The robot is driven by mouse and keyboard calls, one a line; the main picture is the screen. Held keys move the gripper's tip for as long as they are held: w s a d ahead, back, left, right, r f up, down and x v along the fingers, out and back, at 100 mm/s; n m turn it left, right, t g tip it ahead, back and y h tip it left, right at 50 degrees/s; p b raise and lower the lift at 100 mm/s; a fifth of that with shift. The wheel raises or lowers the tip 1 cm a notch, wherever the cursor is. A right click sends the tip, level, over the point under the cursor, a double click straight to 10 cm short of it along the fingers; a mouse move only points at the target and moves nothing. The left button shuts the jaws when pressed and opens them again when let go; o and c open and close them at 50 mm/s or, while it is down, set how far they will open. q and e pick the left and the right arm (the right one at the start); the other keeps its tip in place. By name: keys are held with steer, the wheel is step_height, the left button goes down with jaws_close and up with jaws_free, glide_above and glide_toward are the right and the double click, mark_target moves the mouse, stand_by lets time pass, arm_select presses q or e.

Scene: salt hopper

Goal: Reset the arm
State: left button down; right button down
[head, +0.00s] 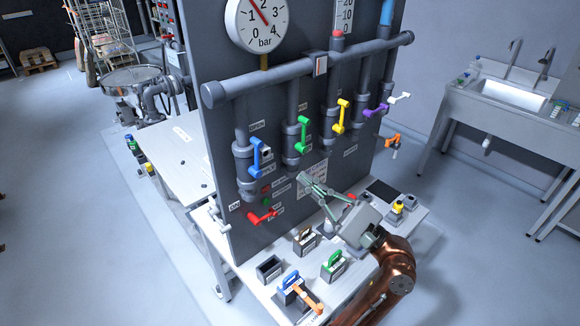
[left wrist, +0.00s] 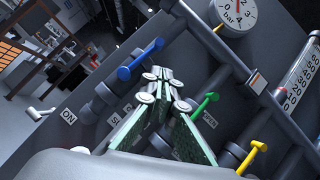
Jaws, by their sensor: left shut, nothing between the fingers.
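My left gripper (head: 307,181) is in front of the dark panel, above the white table, with its copper arm coming up from the bottom right. In the left wrist view its fingers (left wrist: 156,88) meet at the tips, shut and empty. It touches no handle that I can make out. Behind it the panel carries a blue valve handle (head: 257,157), a green one (head: 304,134), a yellow one (head: 341,116), a purple one (head: 376,110) and a red one (head: 262,217). My right gripper is not in view.
Blocks with blue (head: 290,281), green (head: 333,260) and yellow (head: 399,206) parts stand on the table (head: 250,290) below the gripper. A pressure gauge (head: 258,22) and a horizontal pipe (head: 290,73) are above. A sink (head: 510,95) is at the right. Open floor lies left.

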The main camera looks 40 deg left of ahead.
arm_select(q)
steer(key=shift+v, duration=0.85)
